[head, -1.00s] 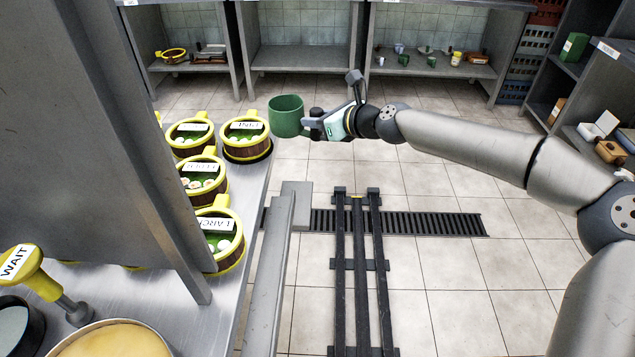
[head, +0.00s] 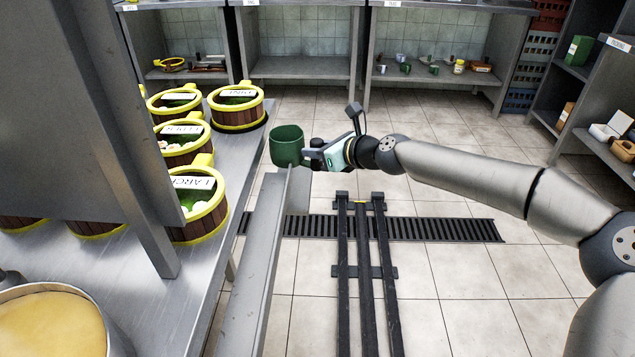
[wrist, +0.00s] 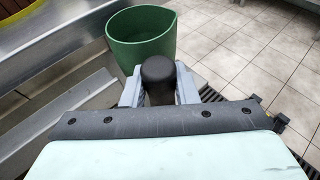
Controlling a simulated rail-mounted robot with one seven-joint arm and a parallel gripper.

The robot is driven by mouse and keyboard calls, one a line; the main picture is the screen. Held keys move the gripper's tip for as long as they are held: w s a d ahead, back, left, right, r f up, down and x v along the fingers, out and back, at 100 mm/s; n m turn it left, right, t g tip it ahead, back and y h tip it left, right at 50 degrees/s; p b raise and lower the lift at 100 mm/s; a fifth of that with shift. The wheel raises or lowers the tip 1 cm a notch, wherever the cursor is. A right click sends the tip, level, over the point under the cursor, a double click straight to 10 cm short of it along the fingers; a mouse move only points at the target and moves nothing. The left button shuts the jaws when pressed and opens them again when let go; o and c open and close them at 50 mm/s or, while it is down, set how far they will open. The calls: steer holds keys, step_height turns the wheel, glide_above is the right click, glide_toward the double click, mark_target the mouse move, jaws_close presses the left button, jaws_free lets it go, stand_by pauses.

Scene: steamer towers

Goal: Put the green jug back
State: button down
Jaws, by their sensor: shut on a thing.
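The green jug (head: 287,146) is held upright in the air at the end of my arm, just right of the steel counter. My gripper (head: 309,153) is shut on the jug's right side. In the wrist view, the jug (wrist: 142,38) stands beyond my gripper (wrist: 158,82), whose fingers close around a dark rounded part, seemingly its handle. The jug's inside looks empty in the part that shows.
A steel counter (head: 225,170) with several yellow-rimmed steamer baskets (head: 237,107) lies left. A steel rail (head: 262,260) runs below the jug. Back shelves (head: 430,77) hold small cups and jars; a right shelf (head: 600,150) holds boxes.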

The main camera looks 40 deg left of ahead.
steer(key=shift+f+b, duration=0.9)
steer(key=shift+f, duration=0.6)
steer(key=shift+r, duration=0.1)
steer(key=shift+d+p, duration=0.15)
steer(key=shift+p, duration=0.15)
step_height(320, 180, down, 6)
steer(key=b, duration=0.3)
steer(key=shift+f+b, duration=0.4)
steer(key=shift+f, duration=0.25)
steer(key=c, duration=1.1)
jaws_free()
steer(key=shift+o, duration=0.2)
steer(key=shift+f, duration=0.15)
